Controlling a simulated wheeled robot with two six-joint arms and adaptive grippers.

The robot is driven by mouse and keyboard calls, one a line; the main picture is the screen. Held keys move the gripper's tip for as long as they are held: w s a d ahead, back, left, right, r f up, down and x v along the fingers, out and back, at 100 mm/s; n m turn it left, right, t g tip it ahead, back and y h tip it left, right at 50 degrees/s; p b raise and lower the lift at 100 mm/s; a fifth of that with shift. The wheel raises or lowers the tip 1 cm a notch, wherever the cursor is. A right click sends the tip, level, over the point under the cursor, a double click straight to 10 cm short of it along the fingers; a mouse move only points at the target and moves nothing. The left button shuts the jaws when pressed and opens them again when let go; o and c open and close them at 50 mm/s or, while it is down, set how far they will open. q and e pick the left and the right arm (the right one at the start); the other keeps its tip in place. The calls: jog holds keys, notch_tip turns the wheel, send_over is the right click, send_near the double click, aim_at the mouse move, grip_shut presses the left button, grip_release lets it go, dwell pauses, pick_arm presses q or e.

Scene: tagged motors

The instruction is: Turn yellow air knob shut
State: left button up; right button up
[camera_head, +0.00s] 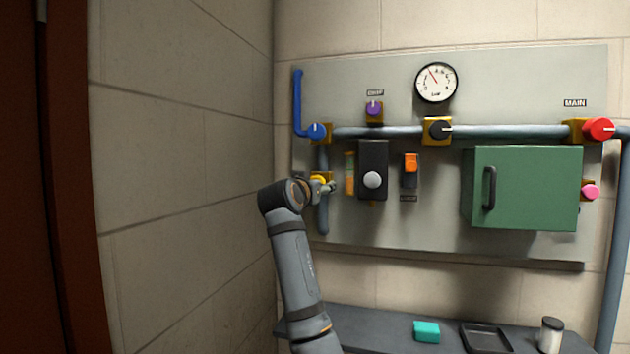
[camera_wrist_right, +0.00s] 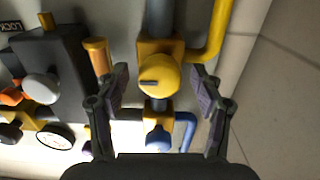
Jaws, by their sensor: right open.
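The yellow air knob (camera_wrist_right: 160,74) sits on a yellow-orange valve block in the right wrist view, with a dark mark across its face. My right gripper (camera_wrist_right: 160,82) is open, one finger on each side of the knob, with visible gaps on both sides. In the head view the knob (camera_head: 319,178) is small and partly covered by my right gripper (camera_head: 327,188), at the left end of the wall panel. My left gripper is not in view.
A blue knob (camera_head: 316,131) sits just above. An orange-capped cylinder (camera_wrist_right: 97,55) and a black box with a grey button (camera_head: 372,180) stand close beside the knob. A yellow pipe (camera_wrist_right: 216,30) bends near one finger. The side wall (camera_head: 190,160) is close on the left.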

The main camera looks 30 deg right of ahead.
jog(key=shift+c, duration=0.4)
jog(key=c, duration=1.1)
jog(key=shift+o, duration=0.2)
jog(key=shift+n, duration=0.3)
jog(key=shift+s+d+r+n+p, duration=0.1)
jog(key=shift+n+p, duration=1)
jog(key=shift+n, duration=3.25)
jog(key=shift+s+r+n+p, duration=0.1)
jog(key=shift+n+p, duration=0.95)
jog(key=shift+n, duration=3.3)
jog(key=shift+w+f, duration=0.1)
